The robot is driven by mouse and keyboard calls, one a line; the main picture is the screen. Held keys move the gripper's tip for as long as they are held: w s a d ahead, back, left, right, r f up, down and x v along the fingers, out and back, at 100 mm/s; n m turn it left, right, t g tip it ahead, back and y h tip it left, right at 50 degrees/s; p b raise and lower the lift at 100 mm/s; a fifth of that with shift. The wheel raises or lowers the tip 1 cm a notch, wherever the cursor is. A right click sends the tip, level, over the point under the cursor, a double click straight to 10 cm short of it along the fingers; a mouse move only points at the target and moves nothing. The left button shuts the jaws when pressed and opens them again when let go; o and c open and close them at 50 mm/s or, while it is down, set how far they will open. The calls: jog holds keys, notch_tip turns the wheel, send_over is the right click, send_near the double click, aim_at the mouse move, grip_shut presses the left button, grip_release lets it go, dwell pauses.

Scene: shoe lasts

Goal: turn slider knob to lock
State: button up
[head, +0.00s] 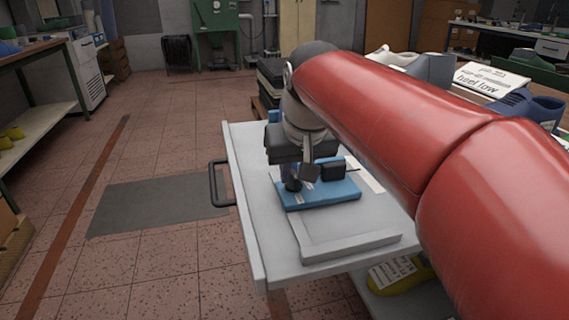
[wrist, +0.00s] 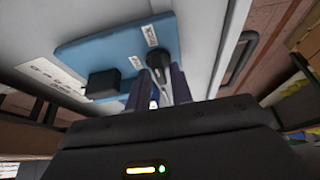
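A blue board (head: 335,192) lies on the grey-white cart top and carries a black block (head: 333,171) and small white labels. The board also shows in the wrist view (wrist: 105,52), with the block (wrist: 102,84) at its left. A black knob (wrist: 157,62) stands near one end of the board, beside two labels. My gripper (wrist: 158,88) is at the knob, its two fingers apart, one on each side of it in the picture. I cannot tell whether they touch it. In the head view my gripper (head: 298,180) partly hides the knob and board.
The cart top (head: 340,232) has a raised frame in front of the board and a dark handle (head: 216,184) on its left. A bench with shoe lasts (head: 515,105) stands at the right. Open tiled floor lies to the left.

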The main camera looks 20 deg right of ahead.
jog(key=shift+o, duration=0.8)
jog(key=p+v, duration=0.1)
jog(key=v, duration=0.6)
jog(key=shift+s+r, duration=0.2)
jog(key=shift+r, duration=0.2)
